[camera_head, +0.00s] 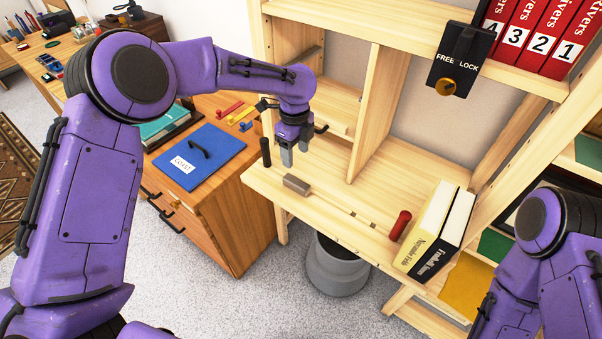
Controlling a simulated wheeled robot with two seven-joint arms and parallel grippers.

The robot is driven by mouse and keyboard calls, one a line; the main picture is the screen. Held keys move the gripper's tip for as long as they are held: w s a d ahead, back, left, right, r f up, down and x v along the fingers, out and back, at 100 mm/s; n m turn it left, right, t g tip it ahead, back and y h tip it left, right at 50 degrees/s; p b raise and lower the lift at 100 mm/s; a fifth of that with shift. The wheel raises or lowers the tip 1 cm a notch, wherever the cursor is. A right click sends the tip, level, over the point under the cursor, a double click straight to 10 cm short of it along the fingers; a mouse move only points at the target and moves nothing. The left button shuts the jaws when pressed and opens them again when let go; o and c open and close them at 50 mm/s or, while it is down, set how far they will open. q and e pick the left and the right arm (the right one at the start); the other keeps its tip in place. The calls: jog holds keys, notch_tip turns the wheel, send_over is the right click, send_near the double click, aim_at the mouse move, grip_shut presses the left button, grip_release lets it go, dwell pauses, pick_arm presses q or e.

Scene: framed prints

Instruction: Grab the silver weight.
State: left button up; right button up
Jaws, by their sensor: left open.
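A grey block (296,185), the only silver-looking piece I can make out, lies on the front left of the light wooden shelf (330,185). It seems in line with a thin pale handle and a red grip (400,225); I cannot tell whether they are joined. My left gripper (294,152) points down over the shelf's left part, just above the block in the picture and apart from it. Its grey fingers are open, with nothing seen between them. My right arm (555,265) enters at the lower right; its gripper is out of the picture.
A dark upright cylinder (265,152) stands at the shelf's left edge. Two books (437,230) stand right of the red grip. A vertical divider (377,115) rises behind. A wooden desk with a blue folder (200,157) stands left. A grey bin (337,268) is below.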

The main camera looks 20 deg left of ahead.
aim_at(296, 181)
pick_arm(q)
jog(key=f, duration=0.3)
jog(key=f+p, duration=0.1)
jog(key=f, duration=0.2)
jog(key=s+f+p, duration=0.1)
jog(key=f, duration=0.2)
jog(key=shift+d+f, duration=0.1)
jog(key=shift+d, duration=0.1)
jog(key=shift+s+f, duration=0.1)
jog(key=shift+f, duration=0.2)
grip_shut()
